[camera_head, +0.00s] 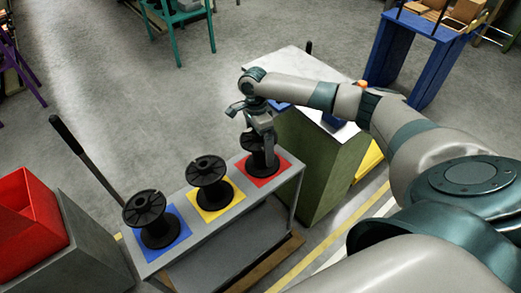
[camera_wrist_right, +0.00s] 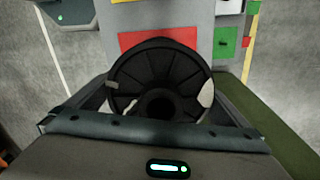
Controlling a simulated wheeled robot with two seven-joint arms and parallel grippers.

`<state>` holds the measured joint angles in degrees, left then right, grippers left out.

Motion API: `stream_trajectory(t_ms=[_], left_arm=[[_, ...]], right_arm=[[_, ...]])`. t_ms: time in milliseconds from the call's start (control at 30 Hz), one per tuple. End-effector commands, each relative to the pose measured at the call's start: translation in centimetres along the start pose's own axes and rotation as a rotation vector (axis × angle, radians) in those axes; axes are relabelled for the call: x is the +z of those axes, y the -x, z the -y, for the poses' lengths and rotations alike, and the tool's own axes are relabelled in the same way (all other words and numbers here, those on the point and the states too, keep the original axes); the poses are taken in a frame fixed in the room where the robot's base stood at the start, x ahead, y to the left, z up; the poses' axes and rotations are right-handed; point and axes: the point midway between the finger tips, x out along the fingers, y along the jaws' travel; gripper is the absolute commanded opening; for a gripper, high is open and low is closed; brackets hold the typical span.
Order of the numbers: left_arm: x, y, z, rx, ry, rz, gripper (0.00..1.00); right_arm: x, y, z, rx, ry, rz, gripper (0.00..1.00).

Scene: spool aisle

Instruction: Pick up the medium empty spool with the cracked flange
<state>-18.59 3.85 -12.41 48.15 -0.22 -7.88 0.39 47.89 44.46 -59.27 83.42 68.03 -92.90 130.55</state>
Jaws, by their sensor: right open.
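A black empty spool (camera_head: 257,162) stands upright on the red square of a grey cart in the head view. My right gripper (camera_head: 264,136) is directly over it, pointing down, and partly hides its top. In the right wrist view, the ribbed round flange of this spool (camera_wrist_right: 160,70) lies between the open fingers. Pale patches show at the flange's right edge and left side; I cannot tell for certain whether they are a crack. Two more black spools stand upright on the yellow square (camera_head: 208,183) and the blue square (camera_head: 152,217). My left gripper is not in view.
The grey cart (camera_head: 285,192) has a long dark handle (camera_head: 85,160) at its left end. A green cabinet (camera_head: 320,165) with a pale top stands close on the right. A red bin (camera_head: 28,222) is at far left. Open floor lies behind the cart.

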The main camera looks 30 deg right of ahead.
Motion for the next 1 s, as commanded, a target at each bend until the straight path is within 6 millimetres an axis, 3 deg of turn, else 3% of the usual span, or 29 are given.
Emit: stream_trajectory(t_ms=[500,567,700,733,1000], left_arm=[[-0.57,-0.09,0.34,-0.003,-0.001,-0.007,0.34],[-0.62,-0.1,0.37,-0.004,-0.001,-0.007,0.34],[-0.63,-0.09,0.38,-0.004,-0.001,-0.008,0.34],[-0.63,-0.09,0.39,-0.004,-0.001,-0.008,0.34],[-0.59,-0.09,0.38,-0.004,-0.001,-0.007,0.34]], right_arm=[[-0.01,-0.26,0.02,-0.001,0.0,0.0,1.0],[-0.02,-0.26,0.02,-0.001,0.0,0.0,0.88],[-0.02,-0.25,0.02,-0.001,0.0,0.0,0.55],[-0.02,-0.21,0.04,-0.001,0.0,0.0,0.51],[-0.01,-0.12,0.05,-0.002,0.0,0.0,0.51]])
